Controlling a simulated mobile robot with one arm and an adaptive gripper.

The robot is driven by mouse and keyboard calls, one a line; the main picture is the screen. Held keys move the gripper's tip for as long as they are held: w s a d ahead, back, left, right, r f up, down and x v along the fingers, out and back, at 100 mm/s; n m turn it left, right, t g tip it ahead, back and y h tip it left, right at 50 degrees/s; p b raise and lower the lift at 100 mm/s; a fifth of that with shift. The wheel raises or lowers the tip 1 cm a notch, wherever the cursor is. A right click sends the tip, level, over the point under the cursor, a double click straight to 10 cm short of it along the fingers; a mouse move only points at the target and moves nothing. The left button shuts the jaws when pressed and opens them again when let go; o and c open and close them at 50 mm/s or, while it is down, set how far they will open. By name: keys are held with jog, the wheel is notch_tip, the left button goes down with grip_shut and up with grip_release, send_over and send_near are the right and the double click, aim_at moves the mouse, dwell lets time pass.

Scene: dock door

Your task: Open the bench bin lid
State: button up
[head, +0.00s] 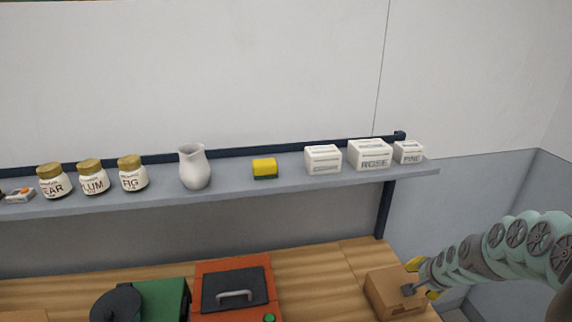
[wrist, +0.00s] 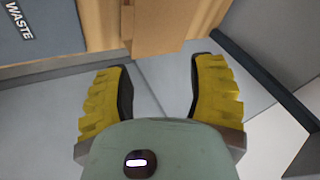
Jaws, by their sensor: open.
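An orange-red box (head: 206,300) stands on the wooden bench, at the lower middle of the head view. Its dark flat lid (head: 222,290) bears a grey bar handle (head: 235,296) and looks shut; a green round button sits at the front right. I see no label naming it the bench bin. My gripper (head: 420,279) is well to its right, by a brown cardboard box. In the wrist view its yellow-padded fingers (wrist: 160,92) are spread wide with nothing between them. Whether a finger touches the cardboard box cannot be told.
A green box (head: 176,297) with a dark round part stands left of the orange-red box. The cardboard box (head: 385,292) sits at the bench's right. A shelf (head: 225,186) above holds jars, a pitcher, a sponge and white boxes. A grey WASTE surface (wrist: 45,35) shows in the wrist view.

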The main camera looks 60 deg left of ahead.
jog(key=w+a+r+m+t+y+p, duration=0.15)
jog(key=w+r+t+p, duration=0.25)
jog(key=w+r+t, duration=0.5)
jog(key=w+d+r+m+t+h+p, duration=0.3)
jog(key=w+d+r+t, duration=0.1)
jog(key=d+r, duration=0.6)
jog(key=shift+d+r+t, duration=0.15)
jog(key=shift+r+t, duration=0.55)
jog(key=shift+r, duration=0.3)
jog(key=shift+m, duration=0.25)
